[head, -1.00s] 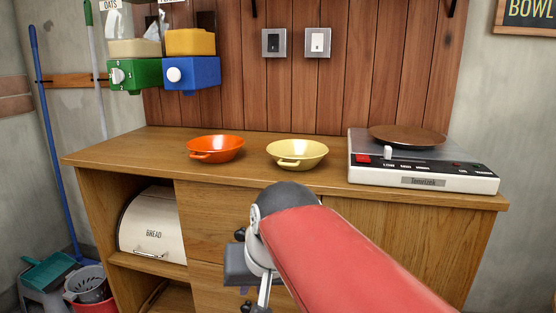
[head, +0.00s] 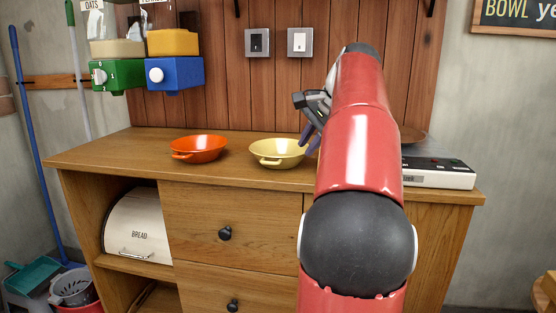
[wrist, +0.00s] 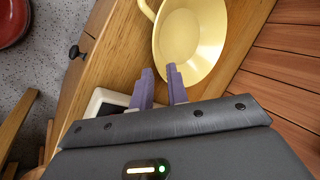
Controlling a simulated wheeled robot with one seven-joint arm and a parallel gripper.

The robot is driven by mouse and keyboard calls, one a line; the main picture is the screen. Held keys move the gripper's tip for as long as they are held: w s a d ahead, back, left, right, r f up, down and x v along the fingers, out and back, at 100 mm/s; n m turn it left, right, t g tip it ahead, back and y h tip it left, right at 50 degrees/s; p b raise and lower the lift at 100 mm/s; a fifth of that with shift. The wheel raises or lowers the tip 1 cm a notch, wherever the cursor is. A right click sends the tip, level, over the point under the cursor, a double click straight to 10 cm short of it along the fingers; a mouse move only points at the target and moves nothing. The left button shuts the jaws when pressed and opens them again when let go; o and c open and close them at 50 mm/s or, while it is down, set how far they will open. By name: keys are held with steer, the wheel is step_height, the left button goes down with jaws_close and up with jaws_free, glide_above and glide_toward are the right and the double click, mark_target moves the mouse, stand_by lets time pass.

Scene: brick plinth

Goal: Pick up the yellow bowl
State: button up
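The yellow bowl (head: 275,153) stands upright on the wooden counter, with a small handle at its front left. In the wrist view the yellow bowl (wrist: 195,40) lies just beyond the fingertips. My gripper (head: 310,140) is at the bowl's right side, its purple fingers near the rim. My red arm hides the counter to the right of the bowl.
An orange bowl (head: 199,149) stands left of the yellow one on the counter (head: 120,150). A white scale (head: 440,175) is at the right, partly hidden by my arm. Green (head: 118,75) and blue (head: 175,74) dispensers hang at the back left. The counter's front left is clear.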

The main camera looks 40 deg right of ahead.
mark_target(301, 154)
steer(key=b+x, duration=0.1)
steer(key=x, duration=0.4)
steer(key=shift+d, duration=0.15)
jaws_close()
